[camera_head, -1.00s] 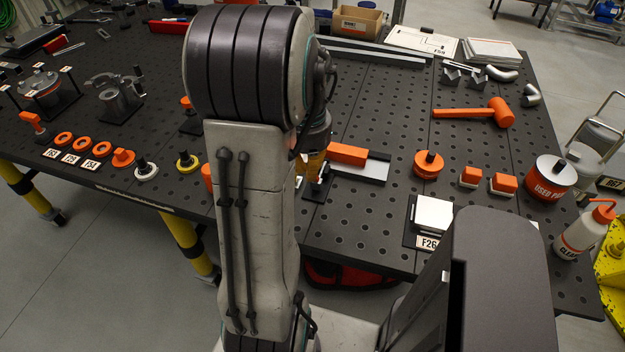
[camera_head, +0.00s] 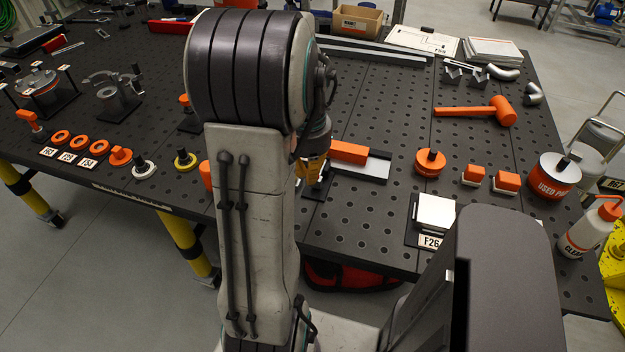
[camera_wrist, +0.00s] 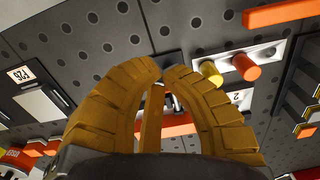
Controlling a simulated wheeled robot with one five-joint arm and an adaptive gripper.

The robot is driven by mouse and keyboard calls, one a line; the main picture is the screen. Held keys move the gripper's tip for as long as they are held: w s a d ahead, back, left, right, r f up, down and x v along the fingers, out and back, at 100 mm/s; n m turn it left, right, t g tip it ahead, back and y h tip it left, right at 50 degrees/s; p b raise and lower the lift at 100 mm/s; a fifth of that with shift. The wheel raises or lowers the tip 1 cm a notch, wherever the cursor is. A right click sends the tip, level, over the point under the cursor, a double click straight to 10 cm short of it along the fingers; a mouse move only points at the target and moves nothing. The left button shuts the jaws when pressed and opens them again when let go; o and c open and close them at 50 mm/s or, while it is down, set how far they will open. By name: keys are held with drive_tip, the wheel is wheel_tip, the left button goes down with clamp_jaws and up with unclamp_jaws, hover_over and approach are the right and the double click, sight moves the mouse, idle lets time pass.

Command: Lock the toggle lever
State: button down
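In the head view my gripper (camera_head: 311,170) hangs over the table's near middle, partly behind my arm. In the wrist view its two yellow-brown fingers (camera_wrist: 162,72) curve together, with their tips nearly meeting. No held object shows between the tips. An orange piece (camera_wrist: 184,127) lies behind the fingers and is mostly covered by them. I cannot tell whether it is part of the toggle lever. In the head view a dark base (camera_head: 318,188) sits just below my gripper. No toggle lever can be made out clearly near the fingers.
An orange block on a metal channel (camera_head: 362,160) lies right of my gripper. The perforated table (camera_head: 350,225) also holds an orange mallet (camera_head: 480,110), a white block (camera_head: 435,212) and an orange knob (camera_head: 430,163). In the wrist view, yellow (camera_wrist: 211,73) and orange (camera_wrist: 246,67) pegs stand nearby.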

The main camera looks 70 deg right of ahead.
drive_tip(key=shift+a+f, duration=0.15)
drive_tip(key=shift+f, duration=0.3)
